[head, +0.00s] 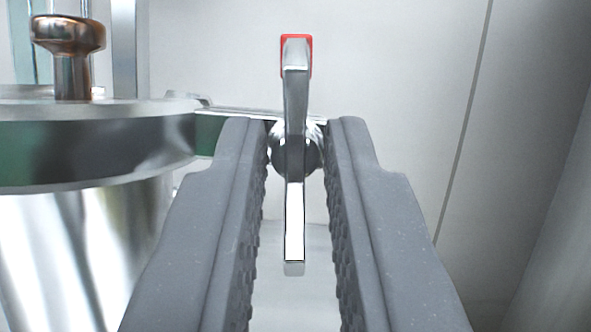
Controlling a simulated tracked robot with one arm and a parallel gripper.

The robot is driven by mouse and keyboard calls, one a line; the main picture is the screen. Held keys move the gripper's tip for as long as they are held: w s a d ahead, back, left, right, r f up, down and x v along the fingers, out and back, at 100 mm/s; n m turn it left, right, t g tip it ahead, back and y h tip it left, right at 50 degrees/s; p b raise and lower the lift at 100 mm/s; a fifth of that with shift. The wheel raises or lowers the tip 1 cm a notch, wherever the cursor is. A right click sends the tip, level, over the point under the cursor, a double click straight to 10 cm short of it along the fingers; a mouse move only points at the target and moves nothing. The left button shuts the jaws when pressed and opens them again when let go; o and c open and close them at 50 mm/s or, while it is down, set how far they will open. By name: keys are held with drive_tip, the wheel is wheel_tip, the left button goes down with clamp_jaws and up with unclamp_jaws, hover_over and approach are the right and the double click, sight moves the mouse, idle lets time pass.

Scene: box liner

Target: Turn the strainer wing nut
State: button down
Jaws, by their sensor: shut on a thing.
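The strainer wing nut (294,215) is a silver bar with a round hub, in the middle of the head view. Its bar stands upright, with one wing up and one down. The upper wing has a red tip (296,38). My gripper (297,135) has one grey, ridged finger on each side of the wing nut and is shut on its round hub. The wings reach above and below the hub between the fingers. The strainer (90,240), a shiny metal cylinder with a thick flanged lid, stands at the left. A metal arm (245,113) runs from its lid to behind the hub.
A copper-coloured knob (68,38) stands on top of the lid at the upper left, with a vertical pipe (124,45) behind it. A pale wall (400,70) with a dark seam lies behind. The space right of my gripper looks clear.

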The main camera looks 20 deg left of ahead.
drive_tip(key=shift+d+f, duration=0.1)
drive_tip(key=shift+f, duration=0.15)
drive_tip(key=c, duration=1.6)
unclamp_jaws()
drive_tip(key=shift+w, duration=0.15)
drive_tip(key=shift+r, duration=0.1)
drive_tip(key=shift+s+r, duration=0.1)
drive_tip(key=shift+s, duration=0.2)
drive_tip(key=shift+f+v, duration=0.15)
drive_tip(key=shift+v, duration=1.65)
drive_tip(key=shift+f+v, duration=0.15)
drive_tip(key=shift+v, duration=1.65)
drive_tip(key=shift+w, duration=0.15)
